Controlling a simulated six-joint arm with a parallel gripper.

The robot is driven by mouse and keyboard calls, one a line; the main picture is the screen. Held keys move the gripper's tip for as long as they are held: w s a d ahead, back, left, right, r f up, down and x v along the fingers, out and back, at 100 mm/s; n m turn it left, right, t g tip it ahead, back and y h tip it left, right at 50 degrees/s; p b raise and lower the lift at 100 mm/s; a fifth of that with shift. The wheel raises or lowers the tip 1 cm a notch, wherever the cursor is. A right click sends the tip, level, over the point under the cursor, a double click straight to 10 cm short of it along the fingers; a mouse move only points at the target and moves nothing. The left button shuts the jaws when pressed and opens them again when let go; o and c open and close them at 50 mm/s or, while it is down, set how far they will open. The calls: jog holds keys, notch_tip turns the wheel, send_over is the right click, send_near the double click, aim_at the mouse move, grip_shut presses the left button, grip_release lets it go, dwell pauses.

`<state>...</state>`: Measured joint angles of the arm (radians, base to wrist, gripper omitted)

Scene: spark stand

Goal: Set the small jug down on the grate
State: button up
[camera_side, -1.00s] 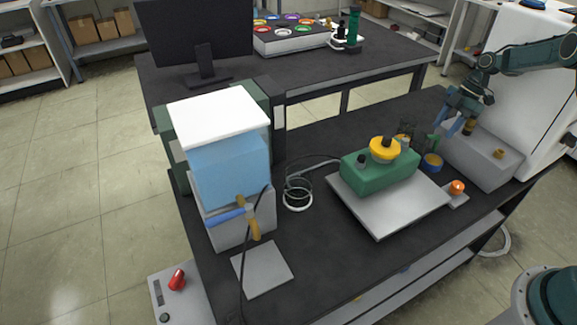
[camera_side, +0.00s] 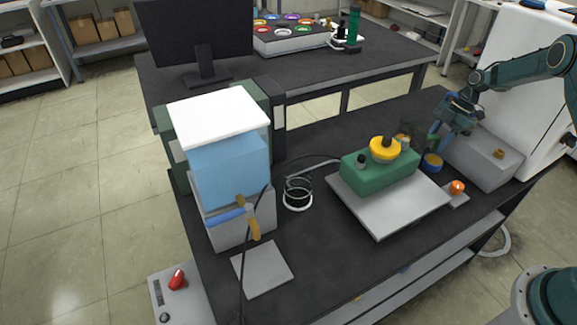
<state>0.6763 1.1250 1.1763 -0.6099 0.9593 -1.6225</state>
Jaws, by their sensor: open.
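I cannot make out a small jug or a grate for certain. My gripper (camera_side: 437,145) is at the right of the bench, behind the green block (camera_side: 380,172) with a yellow disc (camera_side: 385,149) and dark knob on top. Its jaws point down and are open; nothing clearly shows between them. A short blue cylinder with a yellow top (camera_side: 433,163) stands just below the jaws. Whether they touch it is unclear. Several small dark and green items behind the block are partly hidden.
The green block sits on a pale plate (camera_side: 388,210). A grey box (camera_side: 484,160) stands right of my gripper, and an orange ball (camera_side: 457,187) is in front. A blue tank (camera_side: 230,172) stands left. A white ring (camera_side: 297,195) and flat grey plate (camera_side: 263,270) lie on the dark bench.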

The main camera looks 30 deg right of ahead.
grip_shut()
jog(key=shift+r, duration=0.15)
jog(key=shift+r, duration=4.9)
